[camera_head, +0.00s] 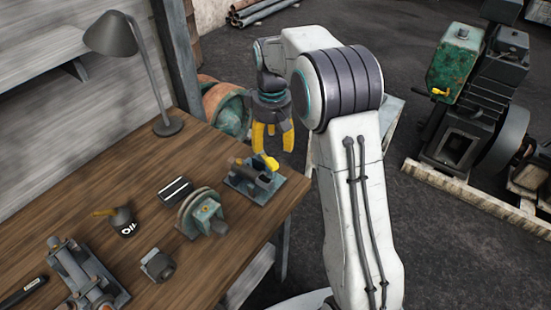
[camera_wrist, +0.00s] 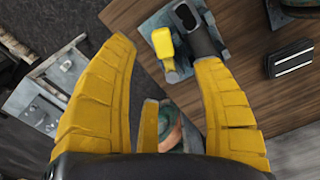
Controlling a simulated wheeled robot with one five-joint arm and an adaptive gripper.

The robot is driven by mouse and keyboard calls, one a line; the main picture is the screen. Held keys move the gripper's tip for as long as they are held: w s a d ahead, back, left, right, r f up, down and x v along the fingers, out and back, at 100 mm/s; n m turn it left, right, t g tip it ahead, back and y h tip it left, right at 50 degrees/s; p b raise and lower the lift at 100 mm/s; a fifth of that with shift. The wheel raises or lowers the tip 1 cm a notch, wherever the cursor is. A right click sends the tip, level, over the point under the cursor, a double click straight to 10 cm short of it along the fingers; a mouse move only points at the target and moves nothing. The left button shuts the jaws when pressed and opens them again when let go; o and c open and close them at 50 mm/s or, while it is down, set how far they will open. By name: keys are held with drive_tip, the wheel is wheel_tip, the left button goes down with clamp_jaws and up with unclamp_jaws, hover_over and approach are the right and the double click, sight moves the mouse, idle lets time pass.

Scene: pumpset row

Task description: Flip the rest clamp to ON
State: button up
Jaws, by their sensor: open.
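A small grey-green fixture (camera_head: 262,187) stands at the right corner of the wooden bench, with a dark cylinder and a yellow lever (camera_head: 267,162) on it. It looks like the rest clamp, but no label on it is readable. In the wrist view, its yellow lever (camera_wrist: 165,48) shows between my fingers, beside the dark cylinder (camera_wrist: 193,28). My gripper (camera_head: 273,143) has yellow fingers, is open and empty, and hangs just beyond the bench corner. In the wrist view, my gripper (camera_wrist: 157,50) spreads around the lever in the picture, with no contact visible.
On the bench (camera_head: 200,270) are a round-disc fixture (camera_head: 203,213), a black striped block (camera_head: 176,190), a black switch (camera_head: 122,222) with a yellow handle, and a lamp (camera_head: 145,75). A green engine (camera_head: 455,65) stands on the floor at right.

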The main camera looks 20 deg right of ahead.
sight(273, 159)
drive_tip(key=shift+w+f, duration=0.1)
drive_tip(key=shift+f, duration=3.6)
drive_tip(key=shift+o, duration=0.2)
clamp_jaws()
